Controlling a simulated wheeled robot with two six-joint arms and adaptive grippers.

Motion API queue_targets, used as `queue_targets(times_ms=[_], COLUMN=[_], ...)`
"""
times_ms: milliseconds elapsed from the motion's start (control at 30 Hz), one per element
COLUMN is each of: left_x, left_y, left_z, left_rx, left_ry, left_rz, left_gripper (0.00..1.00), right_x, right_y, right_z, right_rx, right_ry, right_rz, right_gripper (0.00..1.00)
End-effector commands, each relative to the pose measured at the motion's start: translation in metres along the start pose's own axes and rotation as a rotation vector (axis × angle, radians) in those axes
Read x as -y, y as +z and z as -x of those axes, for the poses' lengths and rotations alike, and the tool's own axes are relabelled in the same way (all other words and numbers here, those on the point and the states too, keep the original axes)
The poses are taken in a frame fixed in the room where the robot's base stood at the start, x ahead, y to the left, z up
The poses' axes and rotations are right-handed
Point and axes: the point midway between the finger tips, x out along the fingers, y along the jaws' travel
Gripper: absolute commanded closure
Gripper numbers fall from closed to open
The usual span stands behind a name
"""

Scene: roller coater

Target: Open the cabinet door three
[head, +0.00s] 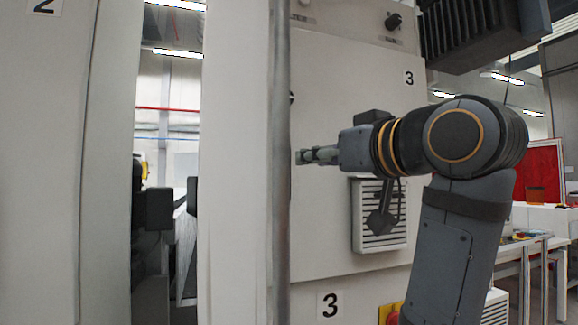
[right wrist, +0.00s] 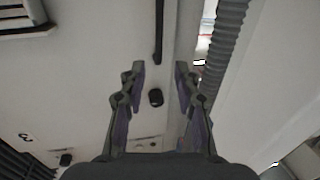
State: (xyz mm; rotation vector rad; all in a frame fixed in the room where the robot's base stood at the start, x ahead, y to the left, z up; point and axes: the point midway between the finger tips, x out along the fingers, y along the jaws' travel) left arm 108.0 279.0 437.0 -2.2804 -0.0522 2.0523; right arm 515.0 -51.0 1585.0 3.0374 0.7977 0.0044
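Cabinet door three (head: 345,110) is a pale flat panel with a black "3" label at its upper right; it looks shut. My right gripper (head: 300,157) is level in front of the door's left edge, fingers pointing left. In the right wrist view my right gripper (right wrist: 160,70) is open, with nothing between its fingers that I can see gripped. A small black latch-like part (right wrist: 155,97) shows between the fingers, and a dark narrow bar (right wrist: 159,30) lies beyond the tips; I cannot tell if either is touched. My left gripper is not in view.
A grey vertical pipe (head: 281,200) stands just left of the door edge; it looks ribbed in the right wrist view (right wrist: 222,50). A louvred vent (head: 380,230) projects from the door below my gripper. A black knob (head: 393,21) sits above. Tables (head: 535,245) stand at right.

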Motion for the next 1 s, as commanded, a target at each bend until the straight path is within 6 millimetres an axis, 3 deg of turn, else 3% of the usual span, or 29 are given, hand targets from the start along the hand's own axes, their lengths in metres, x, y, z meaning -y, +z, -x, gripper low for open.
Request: queue_targets(times_ms=[167,500,700,933,1000], left_x=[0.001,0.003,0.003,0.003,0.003], left_y=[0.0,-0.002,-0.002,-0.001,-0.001], left_z=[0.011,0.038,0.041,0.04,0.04], left_rx=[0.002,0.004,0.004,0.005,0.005], left_ry=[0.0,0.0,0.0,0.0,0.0], left_rz=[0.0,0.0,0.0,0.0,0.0], left_gripper=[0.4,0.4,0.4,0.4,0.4], right_x=[0.0,-0.001,-0.001,-0.001,-0.001], right_y=[-0.002,-0.002,0.0,0.001,0.001], right_z=[-0.023,-0.09,-0.104,-0.105,-0.105], right_rx=[0.005,0.004,0.0,0.0,0.0], right_ry=[-0.002,0.0,0.001,0.002,0.002], right_rz=[-0.004,-0.003,-0.001,-0.001,-0.001], right_gripper=[0.68,0.68,0.68,0.68,0.77])
